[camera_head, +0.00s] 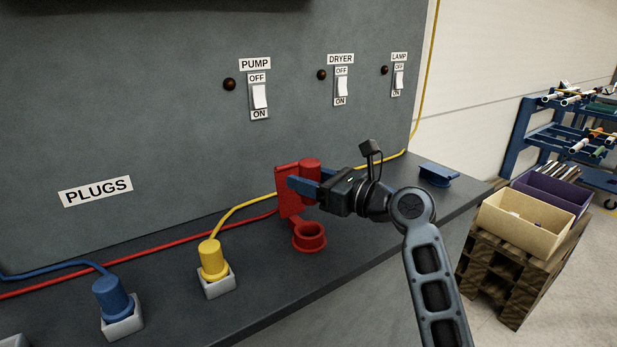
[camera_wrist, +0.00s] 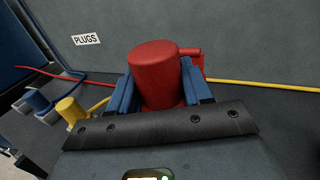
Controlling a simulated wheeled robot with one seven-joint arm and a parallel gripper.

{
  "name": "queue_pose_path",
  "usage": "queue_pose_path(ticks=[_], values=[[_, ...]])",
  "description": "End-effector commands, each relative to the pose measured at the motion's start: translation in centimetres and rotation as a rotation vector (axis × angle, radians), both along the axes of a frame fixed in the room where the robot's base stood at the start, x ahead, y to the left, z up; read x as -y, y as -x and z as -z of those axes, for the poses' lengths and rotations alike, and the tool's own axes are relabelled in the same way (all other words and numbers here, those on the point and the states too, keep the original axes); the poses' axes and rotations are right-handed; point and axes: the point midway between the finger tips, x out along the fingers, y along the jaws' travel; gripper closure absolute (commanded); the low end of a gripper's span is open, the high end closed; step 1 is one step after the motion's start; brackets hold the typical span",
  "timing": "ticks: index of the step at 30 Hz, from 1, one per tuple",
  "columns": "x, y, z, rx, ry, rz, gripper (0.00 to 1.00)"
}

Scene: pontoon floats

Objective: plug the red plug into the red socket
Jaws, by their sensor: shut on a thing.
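The red plug (camera_head: 311,165) is a red cylinder held upright between the blue fingers of my gripper (camera_head: 305,187). In the wrist view the plug (camera_wrist: 155,70) fills the space between the fingers (camera_wrist: 157,95). The red socket (camera_head: 309,238) is a round open ring on the dark counter, below the held plug. A flat red plate (camera_head: 286,190), seemingly its raised lid, stands upright beside the plug; part of it also shows behind the plug in the wrist view. The plug looks apart from the ring. Its lower end is hidden in the wrist view.
A yellow plug (camera_head: 213,260) and a blue plug (camera_head: 113,302) sit in pale bases to the left. Red and yellow cords run along the wall. A blue lidded fitting (camera_head: 438,174) is at right. The grey switch panel (camera_head: 180,110) rises close behind; the counter front is clear.

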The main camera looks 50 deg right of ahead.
Motion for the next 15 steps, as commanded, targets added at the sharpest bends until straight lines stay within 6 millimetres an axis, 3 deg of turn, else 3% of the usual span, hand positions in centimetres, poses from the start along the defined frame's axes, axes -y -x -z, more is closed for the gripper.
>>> queue_pose_path(ticks=[2,15], values=[[0.0,0.0,-0.4,-0.001,-0.001,0.000,0.84],[0.0,0.0,4.0,0.000,-0.001,0.000,0.84]])
